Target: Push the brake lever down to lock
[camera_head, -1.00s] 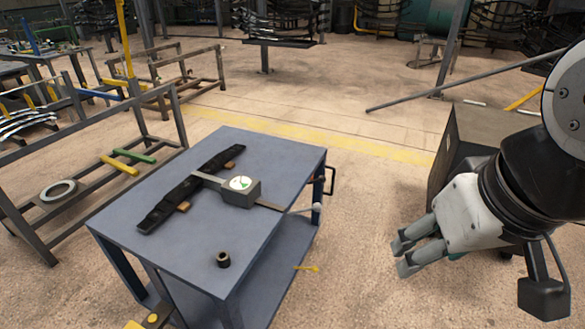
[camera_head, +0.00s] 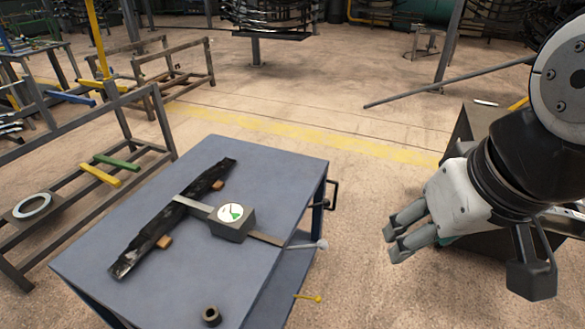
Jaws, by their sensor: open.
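A blue-grey cart (camera_head: 128,232) stands left of centre. A thin yellow lever (camera_head: 308,298) with a small knob sticks out low at its right side. A grey lever with a pale ball end (camera_head: 320,245) juts over the cart's right edge beside the dial box. I cannot tell for certain which is the brake lever; the yellow one sits low like a brake. My gripper (camera_head: 391,244) is open and empty. It hangs in the air right of the cart, apart from both levers, fingers pointing left.
On the cart top lie a dark spring leaf (camera_head: 165,225), a box with a round dial (camera_head: 233,222) and a small dark ring (camera_head: 211,315). A black handle (camera_head: 332,195) sticks out at the cart's right side. A dark box (camera_head: 470,135) stands behind my arm. Bare floor lies between cart and gripper.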

